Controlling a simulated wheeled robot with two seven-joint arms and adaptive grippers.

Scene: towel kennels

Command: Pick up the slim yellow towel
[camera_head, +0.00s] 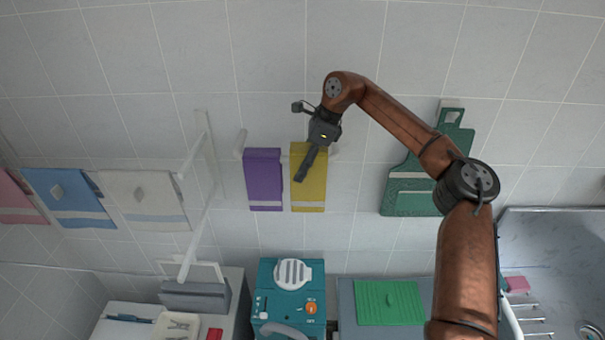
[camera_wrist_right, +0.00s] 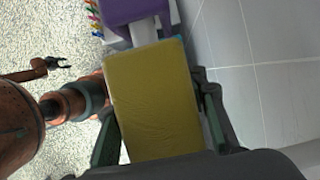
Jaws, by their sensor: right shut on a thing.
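The slim yellow towel (camera_head: 316,190) hangs on the tiled wall, just right of a purple towel (camera_head: 264,180). My right gripper (camera_head: 302,172) is at the yellow towel's left part in the head view. In the right wrist view the yellow towel (camera_wrist_right: 155,100) lies between the two fingers, and the gripper is shut on it. The purple towel (camera_wrist_right: 135,10) shows beyond it there. Part of the yellow towel is hidden by the gripper in the head view. My left gripper (camera_wrist_right: 58,63) seems to show small and dark in the right wrist view; its jaw state is unclear.
Blue (camera_head: 66,195), white (camera_head: 140,200) and pink (camera_head: 14,200) towels hang at the left. A clear panel (camera_head: 205,160) stands left of the purple towel. Green boards (camera_head: 410,190) hang at right. Below are a teal machine (camera_head: 290,300), a green mat (camera_head: 388,302) and a sink (camera_head: 560,260).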

